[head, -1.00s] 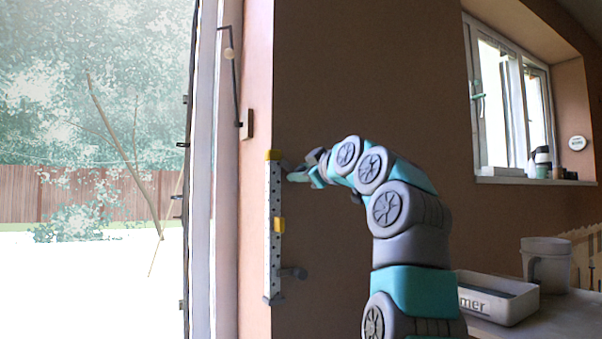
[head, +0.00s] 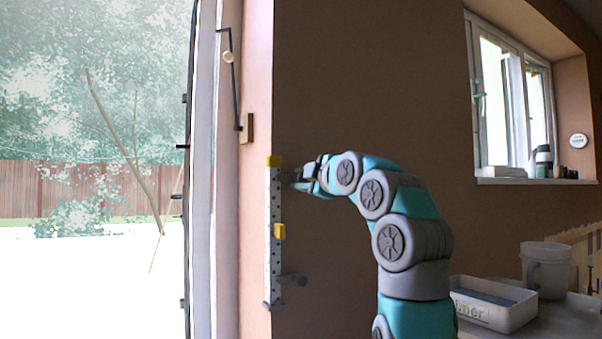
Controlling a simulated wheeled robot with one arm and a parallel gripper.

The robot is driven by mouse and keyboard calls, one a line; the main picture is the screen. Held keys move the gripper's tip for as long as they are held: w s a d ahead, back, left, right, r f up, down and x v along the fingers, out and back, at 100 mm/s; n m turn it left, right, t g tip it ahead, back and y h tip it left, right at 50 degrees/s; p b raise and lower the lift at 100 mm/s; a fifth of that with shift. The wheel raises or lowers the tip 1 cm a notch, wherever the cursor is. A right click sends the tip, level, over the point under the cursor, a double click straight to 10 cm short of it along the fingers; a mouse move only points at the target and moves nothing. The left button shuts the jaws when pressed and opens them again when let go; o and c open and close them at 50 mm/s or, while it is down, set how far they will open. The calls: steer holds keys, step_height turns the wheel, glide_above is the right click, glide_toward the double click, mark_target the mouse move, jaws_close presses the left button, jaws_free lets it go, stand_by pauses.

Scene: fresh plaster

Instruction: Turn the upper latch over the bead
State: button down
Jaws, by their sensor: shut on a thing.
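My gripper (head: 301,183) is just right of the bead's upper part, shut on what appears to be the upper latch. The fingers largely hide that latch, so I cannot tell its exact angle or whether it crosses the bead.
A white tray (head: 492,305) and a bucket (head: 546,270) stand at the lower right. The brown wall behind my arm is clear.

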steer(key=shift+n+p, duration=0.3)
steer(key=shift+n, duration=0.2)
steer(key=c, duration=0.6)
jaws_free()
steer(key=shift+s, duration=0.1)
steer(key=shift+b+v, duration=1.55)
steer(key=shift+v, duration=2.25)
